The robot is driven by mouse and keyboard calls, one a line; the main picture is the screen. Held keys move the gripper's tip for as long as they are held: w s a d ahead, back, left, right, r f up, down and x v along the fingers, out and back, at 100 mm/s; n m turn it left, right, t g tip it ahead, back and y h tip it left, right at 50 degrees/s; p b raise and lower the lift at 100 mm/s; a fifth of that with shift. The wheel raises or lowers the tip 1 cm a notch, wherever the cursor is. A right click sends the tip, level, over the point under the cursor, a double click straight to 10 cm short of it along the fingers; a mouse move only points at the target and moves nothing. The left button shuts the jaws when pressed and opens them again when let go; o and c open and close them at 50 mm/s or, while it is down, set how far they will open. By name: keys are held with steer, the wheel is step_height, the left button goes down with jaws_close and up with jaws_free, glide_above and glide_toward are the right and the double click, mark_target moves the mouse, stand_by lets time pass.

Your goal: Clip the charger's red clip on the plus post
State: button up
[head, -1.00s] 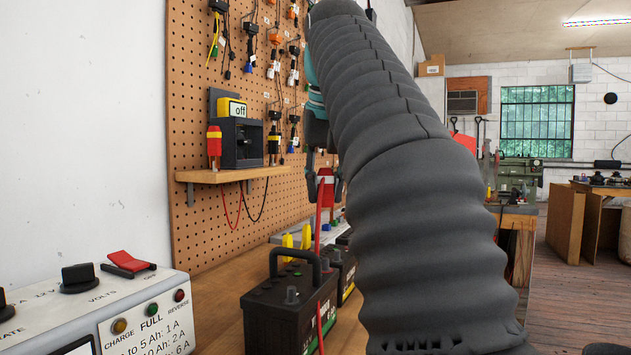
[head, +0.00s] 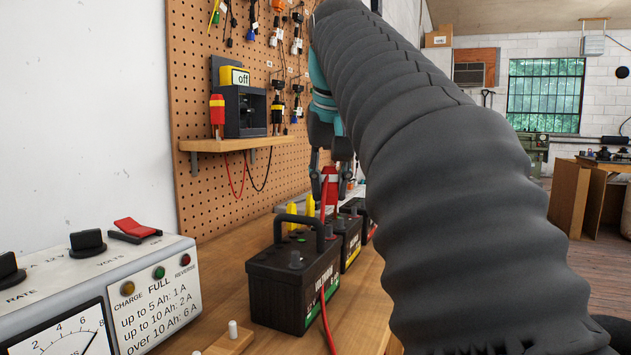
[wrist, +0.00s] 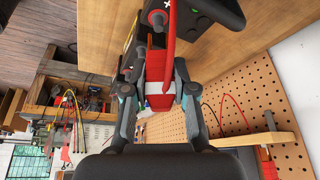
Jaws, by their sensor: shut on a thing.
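My gripper (head: 330,190) is shut on the charger's red clip (head: 331,182), which hangs above the right end of the nearest black battery (head: 275,285). In the wrist view the red clip (wrist: 158,66) with its white band sits between both fingers (wrist: 158,92). A grey post (wrist: 157,18) beside a white plus mark shows just beyond the clip's end. I cannot tell whether clip and post touch. The clip's red cable (head: 325,328) hangs down in front of the battery. Two grey posts stand on this battery, one at the front (head: 295,258) and one at the back (head: 328,231).
The charger (head: 150,290), with knobs, a red switch and a meter, stands at the lower left. More batteries (head: 350,240) and yellow pieces (head: 309,211) stand behind the near battery. A tester (head: 244,112) reading "off" sits on a wall shelf (head: 235,145). A wooden block (head: 232,342) lies in front.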

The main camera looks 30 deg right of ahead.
steer(key=shift+f, duration=0.1)
stand_by(0.3)
steer(key=shift+f+b, duration=0.9)
steer(key=shift+f, duration=0.2)
steer(key=o, duration=1)
steer(key=shift+r, duration=0.15)
